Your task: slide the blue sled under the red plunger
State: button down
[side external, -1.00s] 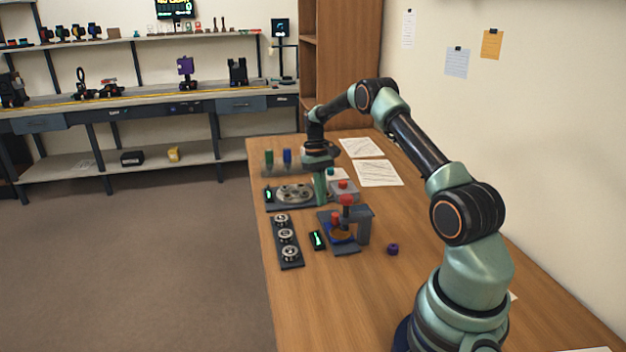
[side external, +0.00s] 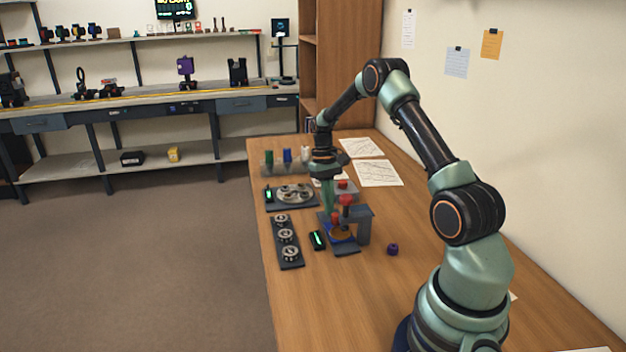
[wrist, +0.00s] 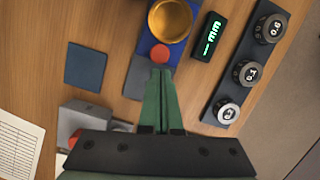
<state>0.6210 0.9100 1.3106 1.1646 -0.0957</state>
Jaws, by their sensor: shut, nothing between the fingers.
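The blue sled (side external: 331,238) lies low in the dark fixture, with an amber disc (side external: 342,234) on it. In the wrist view, the sled (wrist: 147,42) carries a round gold piece (wrist: 170,20) and a red knob (wrist: 160,53). The red plunger (side external: 346,200) stands on the grey press bracket (side external: 364,225) above the sled's right side. My gripper (side external: 329,208) is shut and empty, pointing down. Its fingertips (wrist: 159,72) are right beside the red knob; I cannot tell if they touch.
A small green display (side external: 317,240) and a rack of round weights (side external: 285,236) lie left of the fixture. A grey box with a red button (side external: 345,186) stands behind. The near tabletop (side external: 320,300) is clear.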

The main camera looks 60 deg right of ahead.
aim_at(334, 227)
jog(key=shift+s+a, duration=1.35)
jog(key=shift+s, duration=0.05)
